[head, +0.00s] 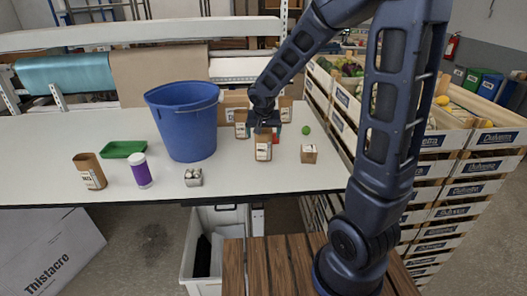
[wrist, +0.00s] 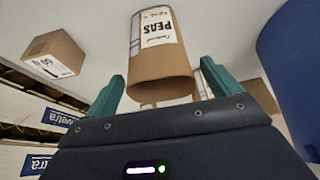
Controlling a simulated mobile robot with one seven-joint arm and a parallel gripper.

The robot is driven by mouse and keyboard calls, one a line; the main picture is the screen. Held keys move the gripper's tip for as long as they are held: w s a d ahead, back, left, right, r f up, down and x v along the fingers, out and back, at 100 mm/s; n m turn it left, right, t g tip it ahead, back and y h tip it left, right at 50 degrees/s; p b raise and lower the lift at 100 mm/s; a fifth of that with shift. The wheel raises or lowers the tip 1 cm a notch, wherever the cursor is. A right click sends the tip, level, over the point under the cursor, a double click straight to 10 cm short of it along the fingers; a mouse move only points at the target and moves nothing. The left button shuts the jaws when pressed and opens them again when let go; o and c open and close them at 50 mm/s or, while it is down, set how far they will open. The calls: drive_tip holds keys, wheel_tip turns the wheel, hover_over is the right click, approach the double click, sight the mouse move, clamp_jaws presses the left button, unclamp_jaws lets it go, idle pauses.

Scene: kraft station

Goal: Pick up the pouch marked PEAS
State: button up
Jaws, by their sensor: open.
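The pouch marked PEAS (wrist: 160,62) is brown kraft with a white label, and its lettering reads clearly in the wrist view. It appears to be the front pouch (head: 263,147) in the head view, standing on the white table, its label too small to read there. My gripper (head: 265,124) is low over the table, just behind and above that pouch. In the wrist view its two teal fingers (wrist: 163,80) are apart, one toward each side of the pouch, with nothing held. I cannot tell whether they touch it.
A blue bucket (head: 186,125) stands close left of the gripper. Other kraft pouches (head: 240,122) stand behind. A small carton (head: 308,153) and green ball (head: 306,130) are at right. A green tray (head: 123,149), bottle (head: 140,171) and another pouch (head: 90,171) are left. Crates (head: 480,138) border the right.

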drive_tip(key=shift+x, duration=1.4)
drive_tip(key=c, duration=1.3)
drive_tip(key=shift+r, duration=0.1)
